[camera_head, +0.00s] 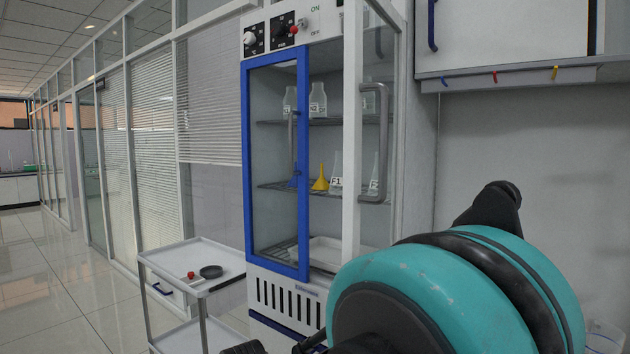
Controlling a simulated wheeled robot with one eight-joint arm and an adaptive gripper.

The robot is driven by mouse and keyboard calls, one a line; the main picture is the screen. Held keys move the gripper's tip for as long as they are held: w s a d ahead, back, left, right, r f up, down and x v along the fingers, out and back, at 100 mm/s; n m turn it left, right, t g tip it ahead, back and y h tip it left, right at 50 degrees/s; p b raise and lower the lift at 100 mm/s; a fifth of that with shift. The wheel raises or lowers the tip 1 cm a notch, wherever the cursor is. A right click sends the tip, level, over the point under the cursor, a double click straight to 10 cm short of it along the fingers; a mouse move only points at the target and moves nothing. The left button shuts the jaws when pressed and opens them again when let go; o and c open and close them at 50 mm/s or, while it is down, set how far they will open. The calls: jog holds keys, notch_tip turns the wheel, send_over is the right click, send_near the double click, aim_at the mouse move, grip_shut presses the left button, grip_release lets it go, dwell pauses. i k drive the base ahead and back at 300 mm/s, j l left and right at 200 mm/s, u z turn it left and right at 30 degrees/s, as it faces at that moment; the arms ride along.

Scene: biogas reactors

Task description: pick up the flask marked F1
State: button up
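The flask marked F1 (336,175) is a clear conical flask on the middle shelf of a tall glass-fronted cabinet. It stands between a yellow funnel (320,179) on its left and a white upright door frame (351,130) on its right. Another marked flask (373,178) shows through the glass beyond that frame. My teal and black arm fills the lower right foreground, well in front of the cabinet. Dark parts (309,344) at the bottom edge may belong to my gripper, but its fingers and their opening cannot be made out.
The cabinet has a blue-framed glass panel (249,165) on the left; a grey handle (375,142) is on the white frame. More flasks (318,100) stand on the upper shelf. A white cart (205,257) with a dark dish stands left. Open floor (50,290) lies farther left.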

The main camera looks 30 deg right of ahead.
aim_at(336, 187)
jog(key=i+j+z, duration=0.3)
jog(key=i, duration=0.3)
jog(key=i+j+z, duration=0.25)
jog(key=i+j, duration=0.35)
jog(key=z, duration=1.8)
jog(key=j+z, duration=0.25)
jog(key=j, duration=0.15)
jog(key=k+j+z, duration=0.1)
jog(key=j+z, duration=0.15)
jog(key=j, duration=0.2)
jog(key=k+j+z, duration=0.1)
jog(key=j+z, duration=0.15)
jog(key=j, duration=0.15)
jog(key=k+j+z, duration=0.25)
jog(key=i+j, duration=0.1)
jog(key=j, duration=0.05)
